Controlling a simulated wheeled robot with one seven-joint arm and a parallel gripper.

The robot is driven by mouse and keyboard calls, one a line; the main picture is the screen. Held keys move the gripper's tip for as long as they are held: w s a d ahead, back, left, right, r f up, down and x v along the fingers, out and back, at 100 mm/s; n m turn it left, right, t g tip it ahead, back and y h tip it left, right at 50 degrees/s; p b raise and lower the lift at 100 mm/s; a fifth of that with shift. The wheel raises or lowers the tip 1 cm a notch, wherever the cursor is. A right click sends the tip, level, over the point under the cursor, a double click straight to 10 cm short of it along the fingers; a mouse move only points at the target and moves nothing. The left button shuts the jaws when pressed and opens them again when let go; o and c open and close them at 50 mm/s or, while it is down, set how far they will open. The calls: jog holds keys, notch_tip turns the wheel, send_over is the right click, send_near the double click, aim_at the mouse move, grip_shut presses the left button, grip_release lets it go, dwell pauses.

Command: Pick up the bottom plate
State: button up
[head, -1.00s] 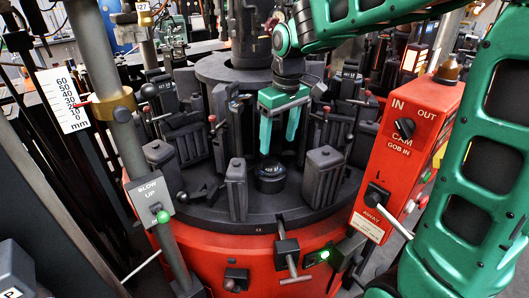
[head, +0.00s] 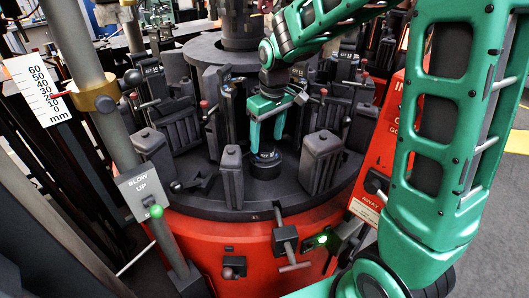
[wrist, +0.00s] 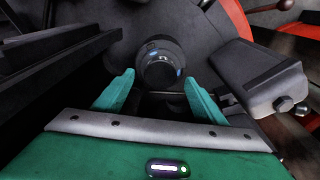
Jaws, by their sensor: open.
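The bottom plate (head: 266,163) is a short dark round piece standing on the dark round table, between mould blocks. In the wrist view the bottom plate (wrist: 160,64) shows its round top, just beyond the fingertips and roughly centred between them. My gripper (head: 266,146) has two teal fingers pointing down, close above the plate in the head view. In the wrist view my gripper (wrist: 159,78) is open and holds nothing. Whether the fingers touch the plate, I cannot tell.
Dark upright blocks stand on the round table (head: 210,208), one left of the plate (head: 232,176) and one right (head: 322,162). In the wrist view a grey block (wrist: 255,75) is close to the right finger. A red control box (head: 378,150) stands at the right.

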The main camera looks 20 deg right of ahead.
jog(key=shift+w+f, duration=0.1)
jog(key=shift+f, duration=1.1)
jog(key=shift+r, duration=0.1)
jog(key=c, duration=1.4)
jog(key=shift+o, duration=0.2)
jog(key=shift+r, duration=0.1)
jog(key=shift+s+r, duration=0.45)
jog(key=s+d+r, duration=0.1)
jog(key=s+r, duration=0.6)
jog(key=s, duration=0.5)
jog(key=shift+s+d, duration=0.35)
jog(key=shift+s, duration=0.05)
jog(key=shift+f, duration=0.1)
